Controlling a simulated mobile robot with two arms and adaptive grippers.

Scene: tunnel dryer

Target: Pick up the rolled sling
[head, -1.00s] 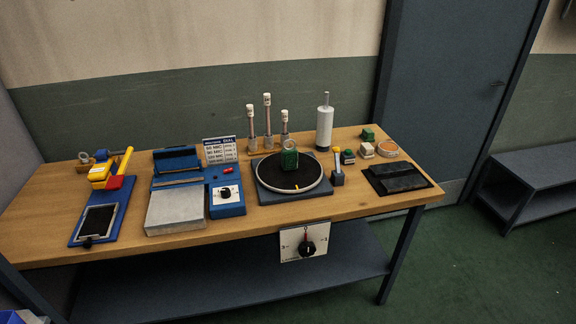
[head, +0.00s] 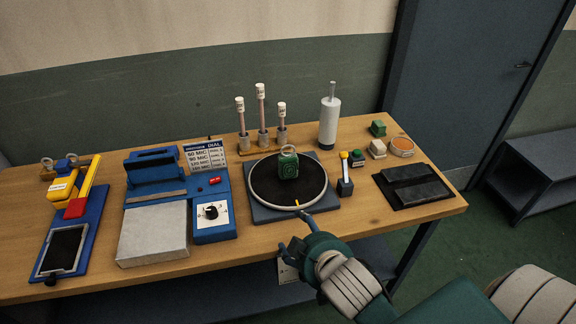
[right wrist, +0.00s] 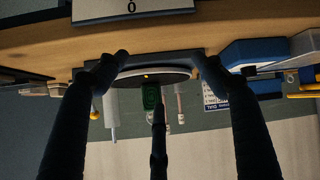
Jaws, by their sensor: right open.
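A green rolled bundle with a pale ring-like pattern on its face (head: 288,165), which looks like the rolled sling, stands on the round black plate (head: 262,190) at the middle of the bench. My right gripper (head: 297,229) is open and empty at the bench's front edge, in front of the plate and apart from the bundle. In the right wrist view, which is upside down, the bundle (right wrist: 150,97) shows beyond the spread fingers (right wrist: 160,72), partly hidden by one finger. My left gripper is not in view.
A blue device with a dial (head: 212,212) stands left of the plate. Tall white-capped rods (head: 261,110) and a white cylinder (head: 329,122) stand behind.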

